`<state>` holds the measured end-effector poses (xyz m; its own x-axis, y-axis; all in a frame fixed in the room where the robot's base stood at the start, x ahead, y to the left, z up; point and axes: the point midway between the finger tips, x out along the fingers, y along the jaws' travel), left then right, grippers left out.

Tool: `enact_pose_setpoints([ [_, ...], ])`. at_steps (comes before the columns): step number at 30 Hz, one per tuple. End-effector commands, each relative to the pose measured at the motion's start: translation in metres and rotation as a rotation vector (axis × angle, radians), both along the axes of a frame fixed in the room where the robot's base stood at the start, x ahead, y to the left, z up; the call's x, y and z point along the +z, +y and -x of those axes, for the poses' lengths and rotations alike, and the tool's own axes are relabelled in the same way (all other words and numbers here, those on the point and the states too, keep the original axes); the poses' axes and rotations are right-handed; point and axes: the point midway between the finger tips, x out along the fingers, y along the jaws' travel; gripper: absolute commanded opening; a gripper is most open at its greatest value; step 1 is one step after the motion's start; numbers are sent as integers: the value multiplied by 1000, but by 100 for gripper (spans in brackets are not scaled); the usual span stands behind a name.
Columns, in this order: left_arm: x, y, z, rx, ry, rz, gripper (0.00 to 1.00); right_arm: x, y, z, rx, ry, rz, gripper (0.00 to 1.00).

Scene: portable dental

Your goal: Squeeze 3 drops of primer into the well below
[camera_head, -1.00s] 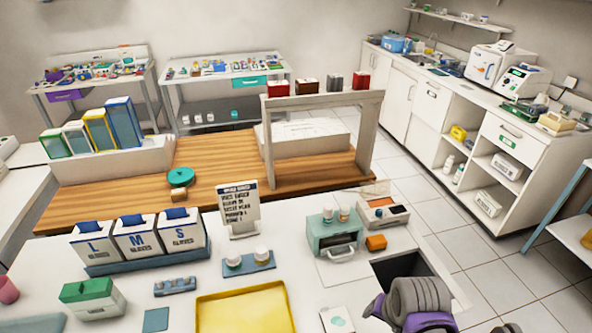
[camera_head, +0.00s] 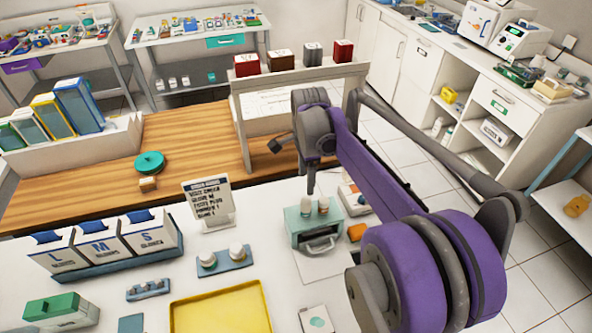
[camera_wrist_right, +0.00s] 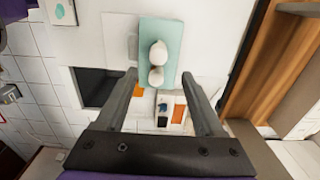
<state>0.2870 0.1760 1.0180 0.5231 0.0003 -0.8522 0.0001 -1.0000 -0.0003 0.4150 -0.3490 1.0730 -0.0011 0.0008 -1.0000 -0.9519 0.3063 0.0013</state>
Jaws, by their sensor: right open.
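I cannot tell which holds primer. A small grey-blue block with several wells (camera_head: 148,289) lies further left. My right gripper (camera_head: 311,185) is above and behind the teal box, open and empty. My left gripper is not in view.
A yellow tray (camera_head: 225,308) lies at the front. A text sign (camera_head: 208,203) stands behind the blue holder. Glove boxes (camera_head: 105,243) are on the left. An orange block (camera_head: 357,231) and a small device (camera_head: 352,198) sit right of the teal box. A white frame (camera_head: 240,115) stands behind.

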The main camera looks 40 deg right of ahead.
Motion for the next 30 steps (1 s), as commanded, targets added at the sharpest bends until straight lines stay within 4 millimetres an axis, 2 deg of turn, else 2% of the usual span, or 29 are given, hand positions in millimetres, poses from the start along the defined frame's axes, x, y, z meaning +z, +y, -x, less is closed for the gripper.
enact_pose_setpoints([
  [5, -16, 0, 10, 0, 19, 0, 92, -25, 0, 3, 2, 6, 0, 70],
  [15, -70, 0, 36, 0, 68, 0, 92, -100, 1, 4, 4, 6, 0, 70],
  [18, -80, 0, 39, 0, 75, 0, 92, -114, 1, 3, 4, 4, 0, 70],
  [22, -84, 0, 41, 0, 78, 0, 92, -120, 0, 1, 4, 1, 1, 70],
  [28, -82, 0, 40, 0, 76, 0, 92, -118, 1, 1, 4, 0, 0, 70],
  [29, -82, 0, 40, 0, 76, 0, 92, -118, 1, 1, 4, 0, 0, 68],
  [30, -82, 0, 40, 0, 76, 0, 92, -118, 1, 1, 4, 0, 0, 61],
])
